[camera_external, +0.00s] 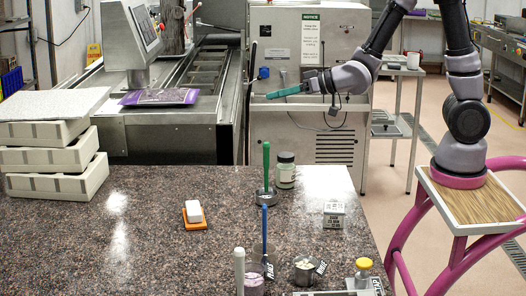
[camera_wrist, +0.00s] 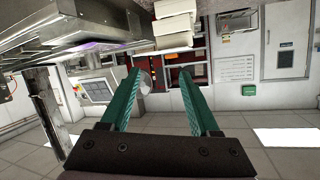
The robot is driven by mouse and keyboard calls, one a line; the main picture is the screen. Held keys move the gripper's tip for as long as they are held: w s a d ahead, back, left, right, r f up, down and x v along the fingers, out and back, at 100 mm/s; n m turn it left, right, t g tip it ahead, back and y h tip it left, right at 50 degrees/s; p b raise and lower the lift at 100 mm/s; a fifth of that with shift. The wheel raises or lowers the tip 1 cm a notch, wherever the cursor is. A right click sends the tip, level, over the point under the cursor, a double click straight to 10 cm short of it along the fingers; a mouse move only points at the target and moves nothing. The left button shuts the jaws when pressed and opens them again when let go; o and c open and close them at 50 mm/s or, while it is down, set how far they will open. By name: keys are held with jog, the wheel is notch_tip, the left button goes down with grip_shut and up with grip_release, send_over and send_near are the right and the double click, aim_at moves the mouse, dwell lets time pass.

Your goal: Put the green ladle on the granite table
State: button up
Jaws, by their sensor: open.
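A ladle with an upright green handle (camera_external: 266,165) shows in the external view at the middle of the granite table (camera_external: 150,235). Its lower end is at a dark round metal piece on the table; I cannot tell whether that is its own bowl or a holder. My gripper (camera_external: 272,94) has green fingers and is held in the air beyond the table's far edge, above and apart from the ladle. In the wrist view my gripper (camera_wrist: 162,75) is open, with nothing held between its fingers. The ladle is not recognisable in the wrist view.
A blue-handled tool (camera_external: 264,228) stands in front of the green ladle, and a green-labelled jar (camera_external: 285,172) stands close behind it. A white block on an orange tray (camera_external: 194,214) lies left. Containers crowd the front right. Stacked pale moulds (camera_external: 55,160) stand far left.

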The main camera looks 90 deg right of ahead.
jog(key=n+t+h, duration=0.1)
jog(key=t, duration=0.1)
send_over(266, 174)
jog(key=s+d, duration=0.2)
jog(key=d, duration=0.1)
notch_tip(266, 174, down, 7)
notch_tip(266, 174, down, 10)
jog(key=s+a+n+t+y, duration=0.2)
jog(key=a+n, duration=0.1)
jog(key=w+d, duration=0.1)
jog(key=w, duration=0.6)
jog(key=shift+d+r, duration=0.1)
grip_shut()
dwell(0.4)
